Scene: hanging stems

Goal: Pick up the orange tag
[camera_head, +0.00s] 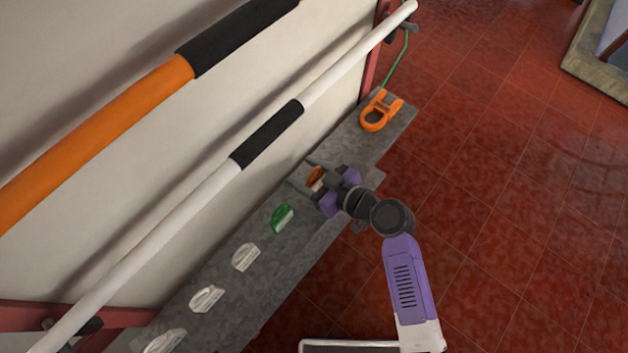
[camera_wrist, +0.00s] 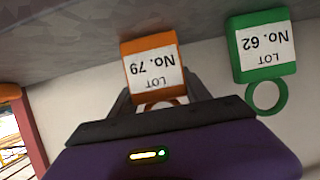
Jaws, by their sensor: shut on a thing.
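The orange tag (camera_head: 316,177) is a small block with a ring and a white label. In the wrist view the orange tag (camera_wrist: 128,62) shows its label upside down, reading LOT No. 79. My gripper (camera_head: 303,174) is shut on it, with a dark finger on either side. In the wrist view my gripper (camera_wrist: 158,95) has its fingers at the ring end of the tag, and the ring is partly hidden behind the gripper body. The tag is at the grey ledge (camera_head: 345,146); I cannot tell whether it touches it.
A green tag (camera_head: 282,217), labelled No. 62 in the wrist view (camera_wrist: 262,45), sits close beside. Several whitish tags (camera_head: 245,257) line the ledge. An orange shackle (camera_head: 376,112) on a green cord lies farther along. A white rail (camera_head: 200,205) runs alongside. Red floor (camera_head: 500,200) is clear.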

